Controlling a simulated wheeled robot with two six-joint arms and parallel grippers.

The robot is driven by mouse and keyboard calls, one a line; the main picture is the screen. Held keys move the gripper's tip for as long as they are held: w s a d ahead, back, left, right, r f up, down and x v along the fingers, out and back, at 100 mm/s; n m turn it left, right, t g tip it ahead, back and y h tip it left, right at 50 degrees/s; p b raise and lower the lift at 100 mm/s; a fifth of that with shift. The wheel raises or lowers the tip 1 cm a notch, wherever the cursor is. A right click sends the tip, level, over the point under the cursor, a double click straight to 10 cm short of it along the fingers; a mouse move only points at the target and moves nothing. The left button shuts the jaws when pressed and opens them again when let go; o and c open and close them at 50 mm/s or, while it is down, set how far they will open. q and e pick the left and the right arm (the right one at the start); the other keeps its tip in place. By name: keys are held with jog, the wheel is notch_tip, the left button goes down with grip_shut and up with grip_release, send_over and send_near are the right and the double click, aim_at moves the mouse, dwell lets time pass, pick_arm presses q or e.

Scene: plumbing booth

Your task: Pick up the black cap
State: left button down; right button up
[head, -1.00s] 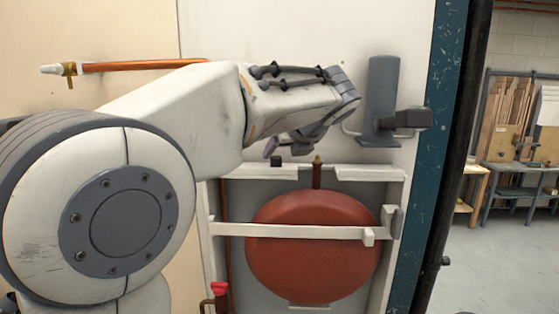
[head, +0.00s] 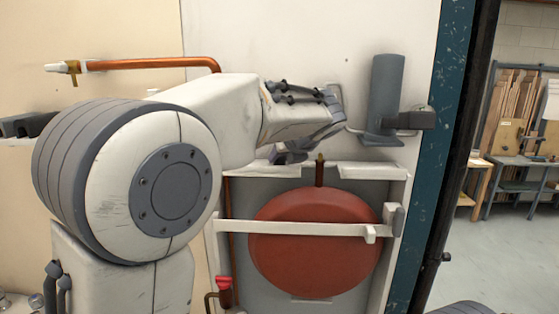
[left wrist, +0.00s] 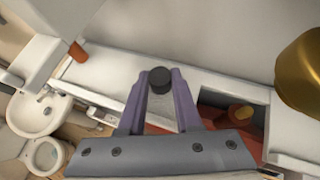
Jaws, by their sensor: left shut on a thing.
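The black cap (left wrist: 160,79) is a short dark cylinder. In the left wrist view it sits between the two purple-grey fingertips of my left gripper (left wrist: 160,85), which is shut on it. In the head view my left gripper (head: 277,157) is at the white ledge (head: 247,170) above the red tank. The cap cannot be made out there, as the gripper covers that spot. I cannot tell whether the cap still touches the ledge. My right gripper is not in view.
The red tank (head: 313,265) sits in the recess below, behind a white bar (head: 290,229), with a brass-topped pipe (head: 320,170) above it. A grey cylinder on a bracket (head: 386,95) stands just right of my gripper. A copper pipe (head: 150,63) runs at upper left.

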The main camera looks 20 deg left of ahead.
pick_arm(q)
jog(key=shift+r, duration=0.15)
notch_tip(320, 180, up, 28)
jog(key=p, duration=0.9)
jog(key=shift+f+p, duration=0.25)
jog(key=shift+p, duration=0.05)
jog(key=shift+r, duration=0.15)
